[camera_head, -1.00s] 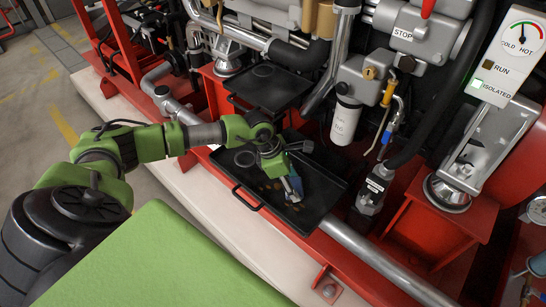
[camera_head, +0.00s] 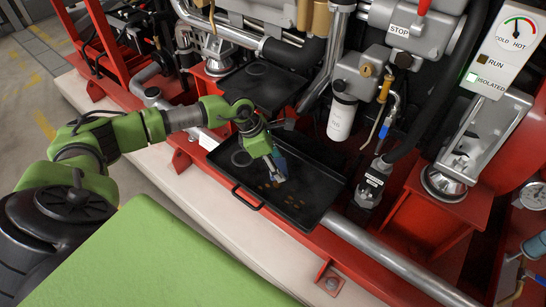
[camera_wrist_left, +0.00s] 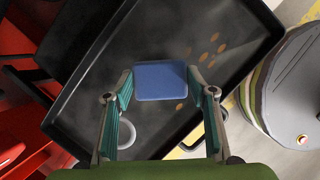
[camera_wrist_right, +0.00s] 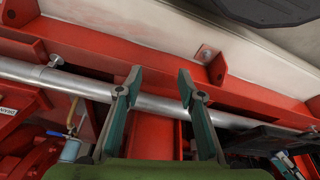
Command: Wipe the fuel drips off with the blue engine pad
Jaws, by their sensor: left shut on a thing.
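The blue pad (camera_wrist_left: 161,80) is held between the fingers of my left gripper (camera_wrist_left: 160,88) in the left wrist view. In the head view my left gripper (camera_head: 275,168) is over the black drip tray (camera_head: 318,200), with the pad (camera_head: 281,162) mostly hidden by its fingers. Several orange-brown fuel drips (camera_head: 271,184) lie on the tray floor just in front of the gripper. They also show beside and beyond the pad in the left wrist view (camera_wrist_left: 203,57). I cannot tell whether the pad touches the tray. My right gripper (camera_wrist_right: 158,75) is open and empty.
A second black tray (camera_head: 262,88) sits behind. A white filter (camera_head: 341,118) and valve pipes stand to the right. A silver pipe (camera_head: 380,258) runs along the red frame at the front.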

